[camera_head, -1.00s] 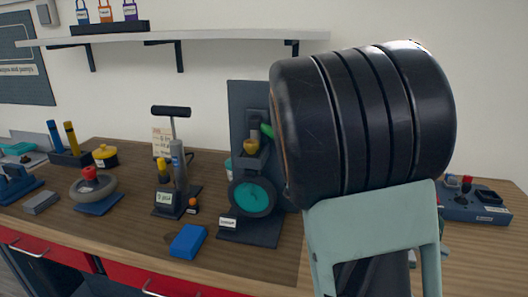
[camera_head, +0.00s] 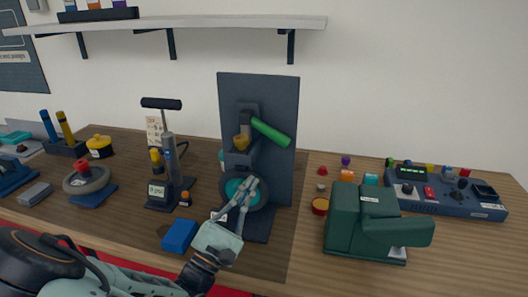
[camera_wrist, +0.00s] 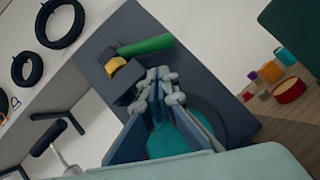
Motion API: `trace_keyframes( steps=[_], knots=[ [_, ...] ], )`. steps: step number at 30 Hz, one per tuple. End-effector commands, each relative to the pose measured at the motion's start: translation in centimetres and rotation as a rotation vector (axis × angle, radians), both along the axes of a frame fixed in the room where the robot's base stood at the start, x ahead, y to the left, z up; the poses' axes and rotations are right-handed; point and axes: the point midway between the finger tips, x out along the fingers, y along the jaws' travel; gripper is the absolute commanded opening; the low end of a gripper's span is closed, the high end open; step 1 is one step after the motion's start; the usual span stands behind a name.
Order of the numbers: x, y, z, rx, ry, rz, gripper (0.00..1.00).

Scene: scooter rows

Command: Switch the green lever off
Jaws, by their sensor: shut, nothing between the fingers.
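The green lever (camera_head: 271,132) sticks out from a dark upright panel (camera_head: 284,88) on the workbench, sloping down to the right in the head view. In the wrist view the green lever (camera_wrist: 146,45) lies just beyond my fingertips. A yellow knob-like part (camera_head: 242,142) sits beside its left end, above a round teal dial (camera_head: 232,187). My gripper (camera_head: 250,183) is shut and empty, in front of the dial and below the lever. In the wrist view my gripper (camera_wrist: 160,76) covers part of the dial. I see a gap to the lever; contact is not visible.
A dark green machine (camera_head: 350,215) and a control box (camera_head: 450,195) stand to the right. A hand pump (camera_head: 168,165) and a blue block (camera_head: 180,235) are to the left. A shelf (camera_head: 200,22) runs above. Small coloured pieces lie right of the panel.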

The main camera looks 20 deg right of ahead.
Motion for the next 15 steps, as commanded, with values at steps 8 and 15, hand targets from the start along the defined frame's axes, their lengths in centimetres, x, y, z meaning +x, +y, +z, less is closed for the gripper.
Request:
trace_keyframes(
  steps=[8,15],
  knots=[
    [0.1,-0.3,0.2,0.003,-0.001,-0.005,0.00],
    [1.9,-2.8,1.9,0.003,-0.001,-0.009,0.00]
  ],
)
